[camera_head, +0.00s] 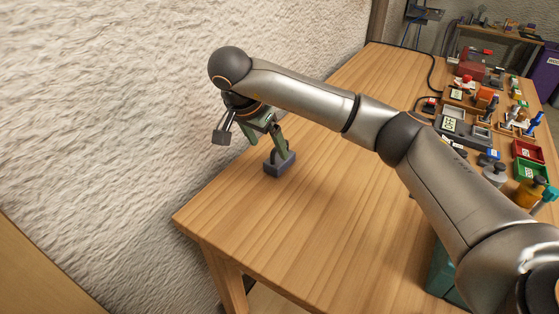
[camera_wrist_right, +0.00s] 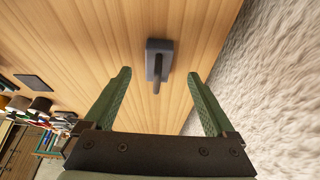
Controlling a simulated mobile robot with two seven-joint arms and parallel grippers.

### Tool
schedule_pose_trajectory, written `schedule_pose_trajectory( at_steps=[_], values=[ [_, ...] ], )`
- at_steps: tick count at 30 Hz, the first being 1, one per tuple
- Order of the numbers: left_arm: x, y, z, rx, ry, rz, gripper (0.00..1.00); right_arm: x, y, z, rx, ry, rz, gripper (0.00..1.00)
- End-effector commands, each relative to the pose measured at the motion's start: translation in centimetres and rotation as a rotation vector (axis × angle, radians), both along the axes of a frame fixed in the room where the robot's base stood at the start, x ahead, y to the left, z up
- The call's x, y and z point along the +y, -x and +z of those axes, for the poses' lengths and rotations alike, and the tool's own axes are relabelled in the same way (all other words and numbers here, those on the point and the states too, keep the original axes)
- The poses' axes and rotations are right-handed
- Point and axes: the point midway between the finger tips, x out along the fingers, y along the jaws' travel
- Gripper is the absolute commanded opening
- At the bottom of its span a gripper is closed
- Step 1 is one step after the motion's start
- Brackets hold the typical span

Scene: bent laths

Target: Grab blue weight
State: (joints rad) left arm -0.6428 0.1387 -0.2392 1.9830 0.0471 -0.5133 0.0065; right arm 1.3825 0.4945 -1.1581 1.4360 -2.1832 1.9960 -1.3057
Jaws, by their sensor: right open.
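The weight is a dark blue-grey block (camera_head: 279,165) on the wooden table, near the wall-side edge. In the right wrist view the block (camera_wrist_right: 157,47) has a thin upright stem pointing toward the camera. My right gripper (camera_head: 268,143) hangs just above the block, and a green finger overlaps it in the head view. In the wrist view the two green fingers of the right gripper (camera_wrist_right: 159,73) are spread wide, with the stem between them in the picture. Whether they touch the block is not clear. My left gripper is not seen.
The wooden table (camera_head: 300,235) is bare around the block. A rough plaster wall (camera_head: 110,110) runs close along its left side. Small instruments, a red bin (camera_head: 527,151) and a green bin (camera_head: 531,170) crowd the right end. A dark flat plate (camera_wrist_right: 33,81) lies farther off.

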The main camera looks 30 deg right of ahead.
Motion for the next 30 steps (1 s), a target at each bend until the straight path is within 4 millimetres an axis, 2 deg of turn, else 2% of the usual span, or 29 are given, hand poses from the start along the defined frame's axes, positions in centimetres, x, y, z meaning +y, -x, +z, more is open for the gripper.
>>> schedule_pose_trajectory(
  at_steps=[1,10,15,18,27,30],
  values=[
    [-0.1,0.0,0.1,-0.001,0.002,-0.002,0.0,-0.3,-0.1,-0.8,0.003,-0.001,-0.003,0.9],
    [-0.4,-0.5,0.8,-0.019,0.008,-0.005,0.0,-1.5,-0.6,-2.9,0.0,-0.002,-0.003,0.9],
    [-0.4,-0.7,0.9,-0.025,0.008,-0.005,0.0,-3.1,-1.1,-5.0,0.002,-0.002,-0.003,0.9],
    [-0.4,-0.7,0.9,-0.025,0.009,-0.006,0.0,-3.4,-1.4,-6.1,0.001,-0.003,-0.001,0.9],
    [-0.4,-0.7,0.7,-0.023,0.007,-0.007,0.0,-3.6,-1.5,-6.5,-0.002,-0.002,0.0,0.9],
    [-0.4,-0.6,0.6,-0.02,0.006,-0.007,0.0,-3.6,-1.5,-6.5,-0.002,-0.002,0.0,0.8]
  ],
)
